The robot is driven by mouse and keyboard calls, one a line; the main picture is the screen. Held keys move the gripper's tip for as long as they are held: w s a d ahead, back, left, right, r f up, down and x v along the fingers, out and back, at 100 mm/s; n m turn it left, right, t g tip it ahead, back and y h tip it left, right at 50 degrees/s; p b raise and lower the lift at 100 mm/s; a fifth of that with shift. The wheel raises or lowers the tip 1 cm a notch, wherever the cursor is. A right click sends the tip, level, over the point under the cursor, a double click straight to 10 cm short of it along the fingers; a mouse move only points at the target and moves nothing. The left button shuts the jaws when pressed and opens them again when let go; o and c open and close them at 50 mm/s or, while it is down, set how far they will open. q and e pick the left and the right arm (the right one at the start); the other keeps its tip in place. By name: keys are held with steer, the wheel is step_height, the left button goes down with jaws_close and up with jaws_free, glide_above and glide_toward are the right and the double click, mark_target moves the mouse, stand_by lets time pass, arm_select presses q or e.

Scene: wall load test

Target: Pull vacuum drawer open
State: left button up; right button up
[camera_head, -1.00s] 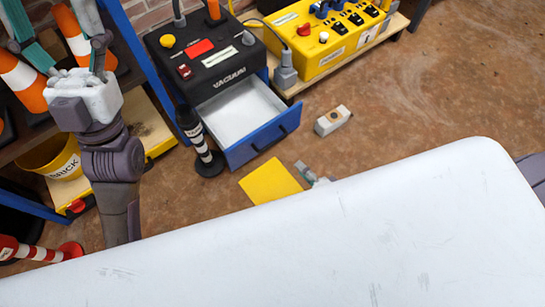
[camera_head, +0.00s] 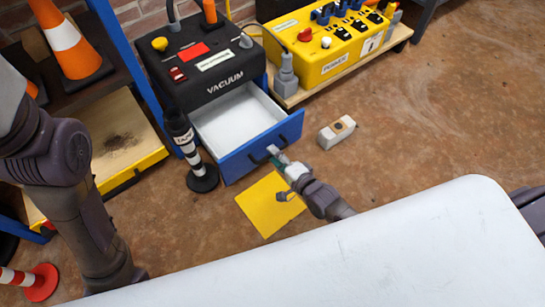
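The black vacuum unit (camera_head: 205,55), labelled VACUUM, stands at the upper middle of the head view. Its drawer, with a blue front (camera_head: 262,148) and a white inside (camera_head: 238,118), is pulled out and looks empty. A dark handle (camera_head: 258,157) is on the blue front. My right gripper (camera_head: 275,155) is at the drawer front, by the right part of the handle. I cannot tell whether its fingers are around the handle or closed on it. My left arm shows at the left, but its gripper is outside the view.
A black-and-white striped TAPE post (camera_head: 191,150) stands close left of the drawer. A yellow sheet (camera_head: 268,207) lies on the floor below it. A small pale block (camera_head: 337,132) lies to the right. A yellow power box (camera_head: 330,45) stands at upper right. Floor at right is clear.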

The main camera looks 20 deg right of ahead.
steer(key=shift+x, duration=0.8)
jaws_close()
steer(key=shift+s, duration=0.15)
